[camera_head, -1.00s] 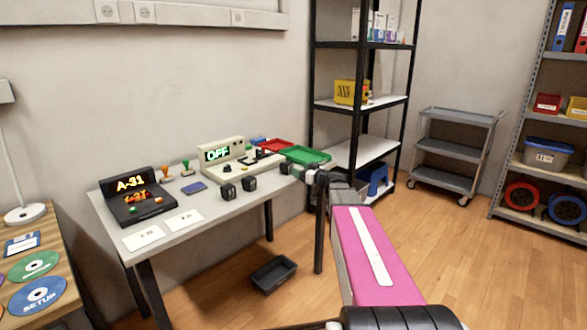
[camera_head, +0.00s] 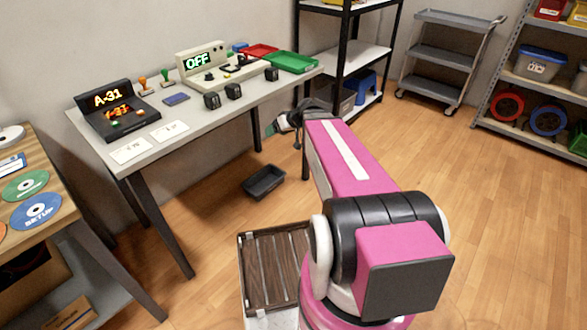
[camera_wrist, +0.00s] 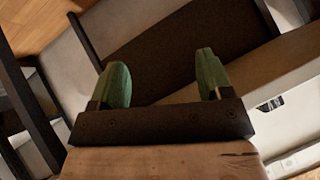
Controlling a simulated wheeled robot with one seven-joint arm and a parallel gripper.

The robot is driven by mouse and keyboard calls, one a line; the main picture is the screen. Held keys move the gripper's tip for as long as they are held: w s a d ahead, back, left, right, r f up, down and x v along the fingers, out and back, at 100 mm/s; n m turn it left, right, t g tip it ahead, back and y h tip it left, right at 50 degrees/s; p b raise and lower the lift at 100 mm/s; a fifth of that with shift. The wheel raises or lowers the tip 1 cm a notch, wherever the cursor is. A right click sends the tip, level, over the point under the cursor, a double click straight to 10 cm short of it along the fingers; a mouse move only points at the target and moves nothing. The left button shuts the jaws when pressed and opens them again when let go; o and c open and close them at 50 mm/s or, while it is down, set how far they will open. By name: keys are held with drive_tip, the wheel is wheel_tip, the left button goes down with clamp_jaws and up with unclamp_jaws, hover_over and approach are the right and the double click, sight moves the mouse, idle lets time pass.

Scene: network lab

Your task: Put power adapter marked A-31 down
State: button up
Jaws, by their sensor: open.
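Three small black blocks that look like power adapters stand on the grey table (camera_head: 190,128): a left one (camera_head: 212,101), a middle one (camera_head: 233,91) and a right one (camera_head: 271,74) apart from them, near the green tray. Their markings are too small to read. A black console (camera_head: 115,118) at the table's left shows A-31 on its display. My gripper (camera_head: 279,123) is off the table's right front edge, away from the blocks. In the wrist view its green fingers (camera_wrist: 162,82) are apart with nothing held between them.
A beige device (camera_head: 212,65) reading OFF, a red tray (camera_head: 261,51) and a green tray (camera_head: 291,62) stand at the table's back. Two white cards (camera_head: 131,151) lie at its front. A black bin (camera_head: 264,181) is on the floor. Open floor lies to the right.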

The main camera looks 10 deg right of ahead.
drive_tip(key=s+d+f+m+g+h, duration=0.1)
drive_tip(key=s+f+m+g+h, duration=0.1)
drive_tip(key=s+f+h, duration=0.2)
drive_tip(key=s+d+f+m+g+h, duration=0.2)
drive_tip(key=s+f+m+g+h, duration=0.1)
drive_tip(key=s, duration=0.8)
drive_tip(key=shift+d+f+h, duration=0.15)
drive_tip(key=shift+f+h, duration=0.25)
drive_tip(key=shift+f, duration=0.05)
